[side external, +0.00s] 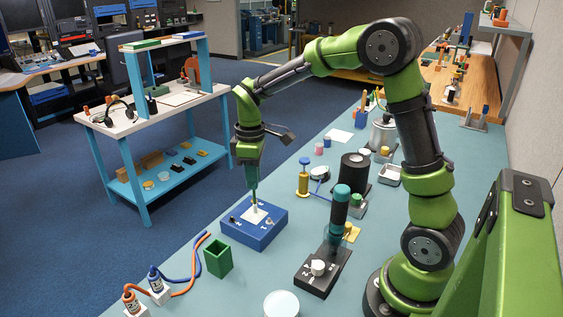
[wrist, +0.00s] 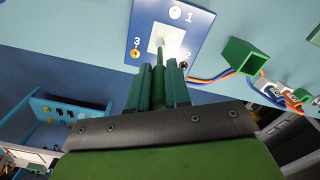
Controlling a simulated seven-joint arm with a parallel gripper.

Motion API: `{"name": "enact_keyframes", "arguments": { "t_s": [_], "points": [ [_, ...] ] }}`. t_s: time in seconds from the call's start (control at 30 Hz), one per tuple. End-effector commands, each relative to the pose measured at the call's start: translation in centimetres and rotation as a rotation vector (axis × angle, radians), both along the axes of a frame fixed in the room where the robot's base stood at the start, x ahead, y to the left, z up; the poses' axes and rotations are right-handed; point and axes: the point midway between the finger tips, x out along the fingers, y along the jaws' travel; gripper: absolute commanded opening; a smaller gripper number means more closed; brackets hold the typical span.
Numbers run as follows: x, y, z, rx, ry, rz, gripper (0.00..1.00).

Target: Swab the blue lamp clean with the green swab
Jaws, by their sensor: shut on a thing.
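My gripper (wrist: 158,88) is shut on a thin green swab (wrist: 159,76), which points down from between the fingers; in the side view the swab (side external: 254,196) stands nearly upright. Its pale tip is over the white square plate (wrist: 155,33) in the middle of a blue box (side external: 262,234). I cannot tell whether the tip touches the plate. The box top also shows in the wrist view (wrist: 198,25), with small round fittings by the numbers 1, 2 and 3. I cannot pick out a blue lamp for sure; the swab and gripper may hide it.
A green open box (side external: 218,258) stands just in front of the blue box, near blue and orange cables (side external: 190,270).

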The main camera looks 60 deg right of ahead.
Motion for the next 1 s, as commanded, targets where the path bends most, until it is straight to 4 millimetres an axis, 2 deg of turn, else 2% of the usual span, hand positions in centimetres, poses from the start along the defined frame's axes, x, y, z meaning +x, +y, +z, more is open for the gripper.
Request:
{"name": "enact_keyframes", "arguments": {
  "t_s": [0.83, 1.0],
  "points": [
    [-0.4, 4.1, 0.0, 0.002, 0.002, 0.002, 0.00],
    [-0.3, 4.3, 0.0, 0.001, 0.002, 0.000, 0.00]
  ]
}}
